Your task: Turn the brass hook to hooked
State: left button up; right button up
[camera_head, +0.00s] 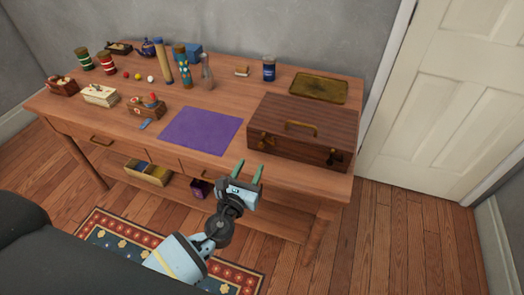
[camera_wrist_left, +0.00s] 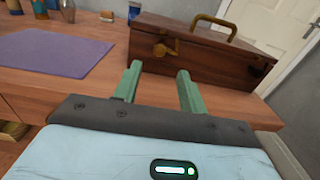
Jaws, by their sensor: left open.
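A dark wooden case (camera_head: 303,125) with a brass handle on its lid stands shut at the right of the table. It also shows in the wrist view (camera_wrist_left: 215,64). A small brass hook (camera_wrist_left: 162,49) is on the left of the case's front face. It looks small in the head view (camera_head: 257,138), and I cannot tell whether it is hooked. A second brass fitting (camera_head: 333,158) is on the right of the front. My left gripper (camera_head: 250,167) is open and empty, in front of the case's left end, its fingers (camera_wrist_left: 159,73) pointing toward the hook, apart from it.
A purple mat (camera_head: 201,130) lies left of the case. A brass tray (camera_head: 319,87) and a blue jar (camera_head: 269,69) are behind it. Bottles, tins and small boxes crowd the table's left and back. The table's front edge lies near my gripper.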

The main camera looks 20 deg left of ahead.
aim_at(260, 146)
pick_arm(q)
jog(key=w, duration=0.6)
jog(key=shift+w+b, duration=0.15)
jog(key=shift+b, duration=0.15)
jog(key=shift+w, duration=0.7)
jog(key=shift+d, duration=0.1)
grip_shut()
pick_arm(e)
jog(key=shift+s+f, duration=0.5)
jog(key=shift+f, duration=0.1)
